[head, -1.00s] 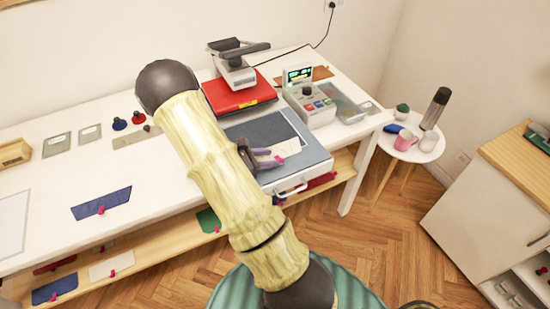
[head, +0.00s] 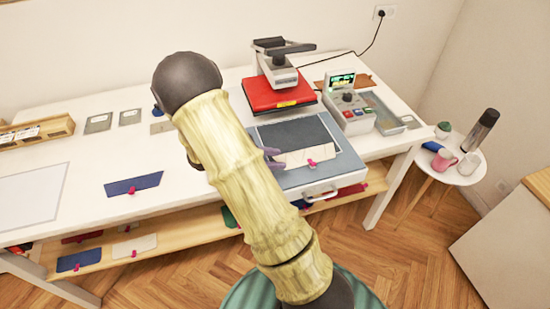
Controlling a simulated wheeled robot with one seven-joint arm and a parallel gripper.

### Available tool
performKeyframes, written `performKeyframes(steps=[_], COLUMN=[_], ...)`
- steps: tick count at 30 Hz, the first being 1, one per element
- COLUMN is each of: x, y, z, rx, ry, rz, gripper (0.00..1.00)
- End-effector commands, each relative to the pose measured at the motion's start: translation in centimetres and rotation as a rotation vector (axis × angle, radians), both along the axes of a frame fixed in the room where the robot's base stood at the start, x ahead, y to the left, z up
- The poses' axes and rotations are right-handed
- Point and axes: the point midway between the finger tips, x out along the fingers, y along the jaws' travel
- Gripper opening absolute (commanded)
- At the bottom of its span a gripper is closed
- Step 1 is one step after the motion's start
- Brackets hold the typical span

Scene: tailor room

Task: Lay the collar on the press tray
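A cream collar (head: 300,157) with a pink tab lies on the press tray (head: 335,165), across the front part of its dark pad (head: 290,133). The collar looks flat, with its pink tab toward the tray's front. My gripper (head: 272,157) is at the collar's left end, its purple fingertips apart and clear of the pink tab. The rest of the gripper is hidden behind my arm. I cannot tell whether the fingertips touch the cloth.
The red press head (head: 275,92) is raised behind the tray, with a control box (head: 348,108) to its right. A blue collar (head: 133,185) lies on the table at left. More collars lie on the lower shelf (head: 180,235).

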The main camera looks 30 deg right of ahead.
Motion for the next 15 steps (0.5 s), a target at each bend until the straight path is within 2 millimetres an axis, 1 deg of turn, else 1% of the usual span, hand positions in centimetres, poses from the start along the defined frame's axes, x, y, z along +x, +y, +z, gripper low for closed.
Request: performKeyframes(steps=[5,8,11,14,15], x=[-0.2,-1.2,-3.1,-5.3,-6.1], y=[0.0,0.4,1.6,3.6,4.6], z=[0.0,0.2,0.3,0.6,0.7], rx=[0.010,0.062,0.165,0.303,0.361], ry=[-0.008,-0.049,-0.137,-0.268,-0.328], rz=[-0.010,-0.055,-0.147,-0.276,-0.334], gripper=[0.38,0.38,0.38,0.38,0.38])
